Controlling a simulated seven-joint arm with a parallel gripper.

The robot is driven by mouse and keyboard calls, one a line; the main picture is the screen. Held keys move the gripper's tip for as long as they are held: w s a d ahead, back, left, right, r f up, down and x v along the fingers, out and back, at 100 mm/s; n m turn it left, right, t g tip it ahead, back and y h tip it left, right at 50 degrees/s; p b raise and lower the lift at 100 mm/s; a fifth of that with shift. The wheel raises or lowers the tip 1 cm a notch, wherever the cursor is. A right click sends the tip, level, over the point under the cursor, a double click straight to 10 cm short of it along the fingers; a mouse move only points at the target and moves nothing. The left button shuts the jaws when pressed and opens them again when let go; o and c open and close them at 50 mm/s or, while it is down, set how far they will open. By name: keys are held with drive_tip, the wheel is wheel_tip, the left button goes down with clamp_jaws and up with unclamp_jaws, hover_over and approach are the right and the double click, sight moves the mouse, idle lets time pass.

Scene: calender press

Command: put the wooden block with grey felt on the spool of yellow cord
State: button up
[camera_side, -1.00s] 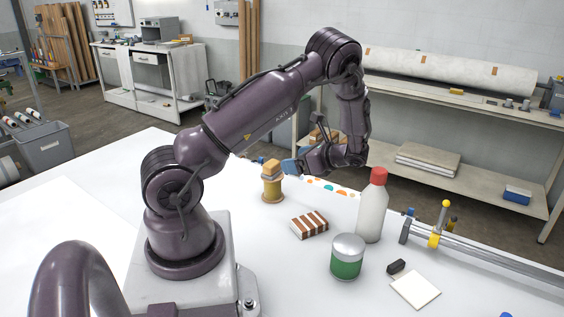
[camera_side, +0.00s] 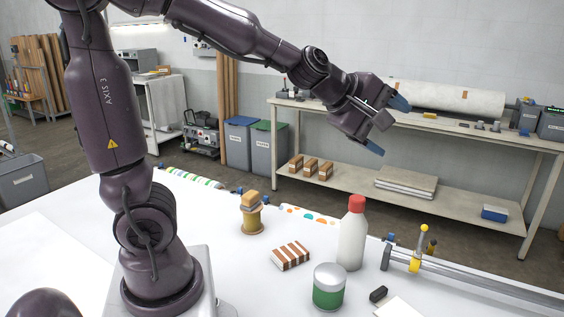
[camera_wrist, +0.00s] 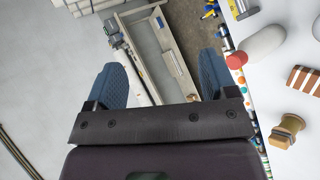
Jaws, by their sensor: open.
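The wooden block (camera_side: 249,196) sits on top of the spool of yellow cord (camera_side: 251,216), with a grey layer under the wood. The spool stands upright on the white table. In the wrist view the block (camera_wrist: 292,123) rests over the spool (camera_wrist: 281,138) at the right edge. My gripper (camera_side: 387,125) is open and empty, raised high and well to the right of the spool. Its two blue fingers are spread apart in the wrist view (camera_wrist: 162,75), with nothing between them.
A brown-and-white striped block (camera_side: 290,256), a white bottle with red cap (camera_side: 352,238), a green can (camera_side: 329,287) and a small black block (camera_side: 378,294) stand right of the spool. A metal rail (camera_side: 480,277) runs at the right. A shelf bench (camera_side: 455,122) stands behind.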

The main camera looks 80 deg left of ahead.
drive_tip(key=s+d+f+m+g, duration=0.1)
drive_tip(key=s+d+m+g, duration=0.1)
drive_tip(key=s+m, duration=0.7)
drive_tip(key=s+d+f+m+g, duration=0.2)
drive_tip(key=s+m+g, duration=0.1)
drive_tip(key=s+m, duration=0.7)
